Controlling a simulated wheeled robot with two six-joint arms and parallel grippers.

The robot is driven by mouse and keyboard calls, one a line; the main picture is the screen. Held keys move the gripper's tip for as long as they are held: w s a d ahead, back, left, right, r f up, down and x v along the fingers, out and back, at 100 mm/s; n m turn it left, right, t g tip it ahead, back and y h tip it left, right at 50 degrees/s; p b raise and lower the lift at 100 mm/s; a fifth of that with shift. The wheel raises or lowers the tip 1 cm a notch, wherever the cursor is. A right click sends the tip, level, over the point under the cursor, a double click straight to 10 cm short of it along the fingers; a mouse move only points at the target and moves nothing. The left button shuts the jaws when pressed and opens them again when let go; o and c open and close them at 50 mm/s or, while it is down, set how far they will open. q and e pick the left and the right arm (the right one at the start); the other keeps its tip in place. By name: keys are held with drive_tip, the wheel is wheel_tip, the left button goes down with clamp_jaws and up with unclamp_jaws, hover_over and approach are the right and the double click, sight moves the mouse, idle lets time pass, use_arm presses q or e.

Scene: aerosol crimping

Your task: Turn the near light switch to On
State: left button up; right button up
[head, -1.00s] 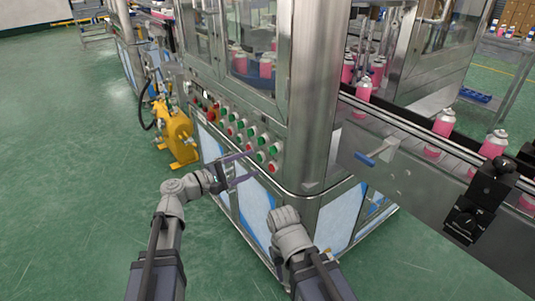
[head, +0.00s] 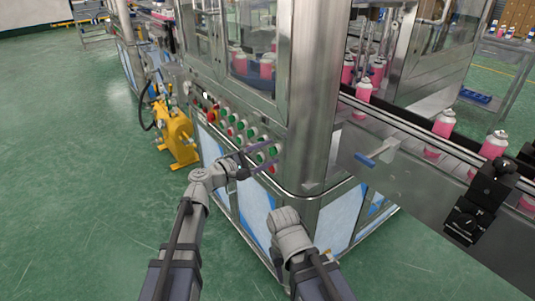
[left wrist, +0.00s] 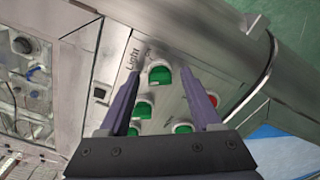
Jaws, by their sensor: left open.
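The control panel (head: 228,128) on the machine's side carries rows of green, red and white round controls. In the left wrist view, a printed word "Light" (left wrist: 132,54) stands beside a green control with a pale rim (left wrist: 160,74). My left gripper (head: 262,156) is at the panel's near end. Its two purple fingers are apart, and in the left wrist view the gripper (left wrist: 161,78) straddles that green control, with nothing held. Whether the fingers touch it, and which position it is set to, I cannot tell. My right gripper is hidden; only the right arm's wrist shows.
A steel corner post (head: 313,100) rises just right of the panel. A conveyor (head: 400,133) with pink cans runs to the right, with a blue-handled lever (head: 366,159) on its side. A yellow machine part (head: 177,137) stands at left. The green floor is open at left.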

use_arm(q)
clamp_jaws()
idle(0.5)
